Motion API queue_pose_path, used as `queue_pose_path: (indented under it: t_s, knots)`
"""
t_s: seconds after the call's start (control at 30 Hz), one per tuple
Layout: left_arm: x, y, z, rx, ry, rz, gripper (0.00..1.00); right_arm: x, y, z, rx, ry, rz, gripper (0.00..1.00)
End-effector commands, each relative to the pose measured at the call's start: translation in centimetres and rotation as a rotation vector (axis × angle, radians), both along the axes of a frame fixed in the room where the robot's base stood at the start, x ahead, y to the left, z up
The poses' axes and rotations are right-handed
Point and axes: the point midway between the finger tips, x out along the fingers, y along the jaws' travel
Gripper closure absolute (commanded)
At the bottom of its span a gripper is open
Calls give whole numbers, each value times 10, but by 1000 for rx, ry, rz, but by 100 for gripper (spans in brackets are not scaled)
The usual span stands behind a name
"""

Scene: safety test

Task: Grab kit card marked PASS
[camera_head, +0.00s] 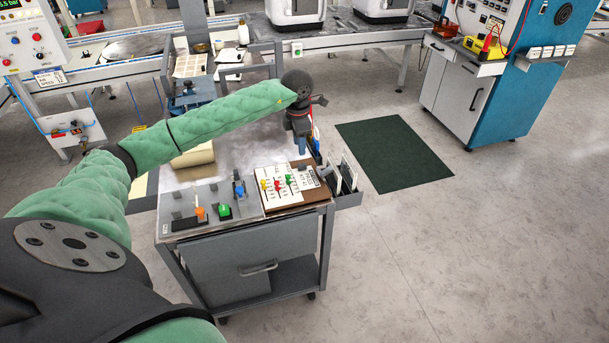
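My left arm in its green padded sleeve reaches over the grey cart. My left gripper (302,147) points down above the cart's back right part, with blue at its tips; its finger gap is too small to make out. Several upright cards (347,178) stand in a holder on the cart's right side, to the right of and below the gripper in the picture. They look white with dark edges. No PASS marking is legible on any of them. My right gripper is not in view.
The cart top (232,158) carries a white board (284,186) with coloured pieces and a grey panel (190,200) with small coloured fixtures. A dark green mat (394,153) lies on the floor to the right. A blue-and-white cabinet (505,85) stands behind it. Workbenches line the back.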

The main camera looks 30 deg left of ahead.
Motion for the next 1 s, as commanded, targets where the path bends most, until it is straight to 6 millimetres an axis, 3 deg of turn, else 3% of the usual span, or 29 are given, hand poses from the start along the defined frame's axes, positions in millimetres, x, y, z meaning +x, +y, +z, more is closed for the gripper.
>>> queue_pose_path:
  t_s: [0.47, 0.8, 1.0]
  knots:
    - [-3, -1, -34, 14, 20, -2, 60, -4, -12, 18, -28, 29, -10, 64]
    - [-2, -4, -75, 14, 18, -2, 60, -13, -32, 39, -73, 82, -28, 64]
    - [-2, -4, -79, 16, 17, -2, 60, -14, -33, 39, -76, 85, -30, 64]
